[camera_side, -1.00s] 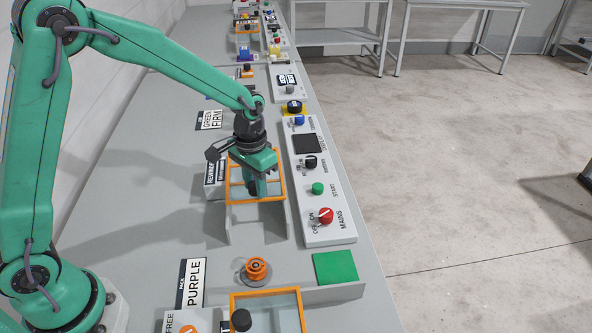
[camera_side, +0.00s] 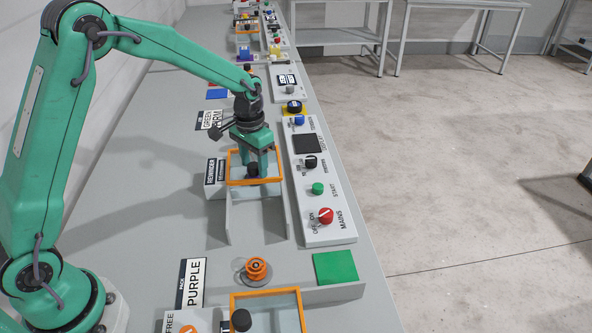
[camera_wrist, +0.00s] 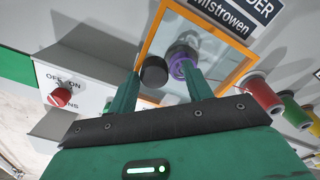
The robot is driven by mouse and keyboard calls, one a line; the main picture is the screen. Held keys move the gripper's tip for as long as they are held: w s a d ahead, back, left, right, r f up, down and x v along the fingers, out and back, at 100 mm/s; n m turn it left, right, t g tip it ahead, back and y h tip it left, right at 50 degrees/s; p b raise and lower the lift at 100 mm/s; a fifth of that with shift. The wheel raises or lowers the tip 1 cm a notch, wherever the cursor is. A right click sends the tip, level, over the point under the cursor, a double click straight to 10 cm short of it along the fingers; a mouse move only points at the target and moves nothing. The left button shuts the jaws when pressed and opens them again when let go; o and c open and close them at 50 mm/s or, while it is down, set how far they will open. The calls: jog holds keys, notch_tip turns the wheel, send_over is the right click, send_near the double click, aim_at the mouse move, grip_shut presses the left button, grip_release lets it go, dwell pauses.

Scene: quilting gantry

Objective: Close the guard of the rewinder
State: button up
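The rewinder's guard (camera_side: 231,181) is an orange-framed clear panel with a black knob (camera_side: 252,170) near its front edge. It sits over the far part of the rewinder's grey-walled bay (camera_side: 243,213); the near part shows no panel over it. Whether the guard is flat or tilted is hard to tell. My gripper (camera_side: 257,169) is right above the knob, fingers down and apart. In the wrist view, the knob (camera_wrist: 153,72) shows between the spread fingers, closer to the left one. Contact is not clear. A purple spool (camera_wrist: 183,67) shows beside the knob.
A panel with a red mains knob (camera_side: 325,216), green start button (camera_side: 317,188) and other controls runs along the right. Nearer are an orange spool (camera_side: 257,268), a green square (camera_side: 335,267) and another orange-framed guard (camera_side: 267,293). Coloured spools (camera_wrist: 265,97) show in the wrist view.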

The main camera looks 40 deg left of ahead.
jog(key=shift+d+r, duration=0.1)
jog(key=shift+r, duration=3.8)
jog(key=shift+s+r, duration=0.1)
jog(key=shift+s+r, duration=0.35)
jog(key=shift+r, duration=0.2)
jog(key=s+r+t, duration=0.2)
jog(key=s+r, duration=0.2)
jog(key=s, duration=0.8)
jog(key=s+r+n+t, duration=0.1)
jog(key=s+r+t, duration=0.2)
jog(key=s, duration=1)
jog(key=shift+a+r+t, duration=0.3)
jog(key=shift+r, duration=0.55)
